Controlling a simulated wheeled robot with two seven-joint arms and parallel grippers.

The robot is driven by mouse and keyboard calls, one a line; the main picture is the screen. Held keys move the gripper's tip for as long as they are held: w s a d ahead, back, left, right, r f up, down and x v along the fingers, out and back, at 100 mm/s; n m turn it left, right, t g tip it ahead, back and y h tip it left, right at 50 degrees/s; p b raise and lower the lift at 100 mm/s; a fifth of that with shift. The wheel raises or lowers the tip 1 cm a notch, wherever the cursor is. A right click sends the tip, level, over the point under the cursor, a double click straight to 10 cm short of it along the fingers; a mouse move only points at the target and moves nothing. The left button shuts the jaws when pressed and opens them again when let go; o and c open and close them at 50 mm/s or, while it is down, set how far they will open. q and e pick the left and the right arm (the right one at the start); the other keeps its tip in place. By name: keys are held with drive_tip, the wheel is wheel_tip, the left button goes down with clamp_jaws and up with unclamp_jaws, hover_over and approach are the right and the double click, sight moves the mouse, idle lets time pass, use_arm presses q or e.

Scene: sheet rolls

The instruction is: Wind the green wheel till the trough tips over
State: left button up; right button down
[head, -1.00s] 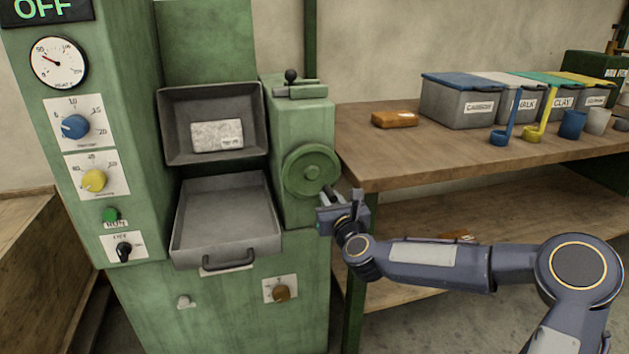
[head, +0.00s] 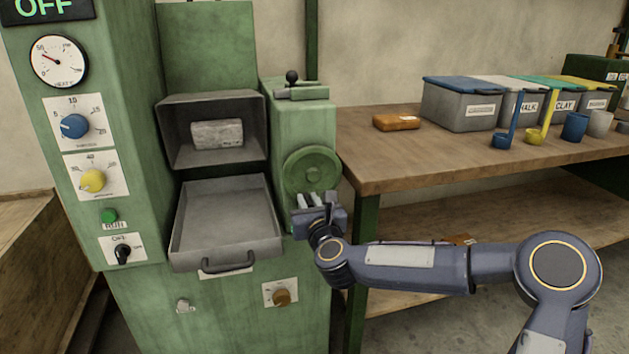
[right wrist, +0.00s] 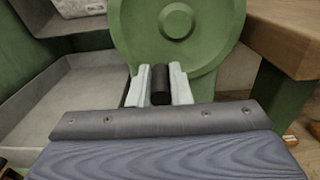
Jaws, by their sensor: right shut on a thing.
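The green wheel (head: 311,172) is on the side of the green machine, and it fills the top of the right wrist view (right wrist: 176,30). My right gripper (head: 312,200) is at the wheel's lower rim, shut on the wheel's black handle (right wrist: 161,85), which stands between the two pale fingers. The grey trough (head: 212,131) sits upper left of the wheel with a grey wrapped block (head: 217,134) in it. The trough looks tilted a little forward. My left gripper is not in view.
A grey tray (head: 226,222) with a handle is below the trough. A wooden bench (head: 370,160) on the right bears an orange block (head: 396,122), lidded bins (head: 462,105) and scoops. Dials and knobs line the machine's left panel.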

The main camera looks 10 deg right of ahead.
sight(286, 182)
drive_tip(key=shift+s+a, duration=0.25)
drive_tip(key=shift+a, duration=0.85)
drive_tip(key=shift+a+r, duration=0.3)
drive_tip(key=shift+a, duration=0.35)
drive_tip(key=shift+a+r+p, duration=0.25)
drive_tip(key=shift+a+r, duration=0.1)
drive_tip(key=shift+r, duration=0.45)
drive_tip(key=shift+a+r+p, duration=0.25)
drive_tip(key=shift+a+r, duration=0.1)
drive_tip(key=shift+r, duration=0.45)
drive_tip(key=c, duration=1.1)
unclamp_jaws()
drive_tip(key=shift+w+a, duration=0.15)
drive_tip(key=shift+a, duration=0.05)
drive_tip(key=o, duration=0.9)
drive_tip(key=shift+d, duration=0.35)
drive_tip(key=shift+d, duration=0.1)
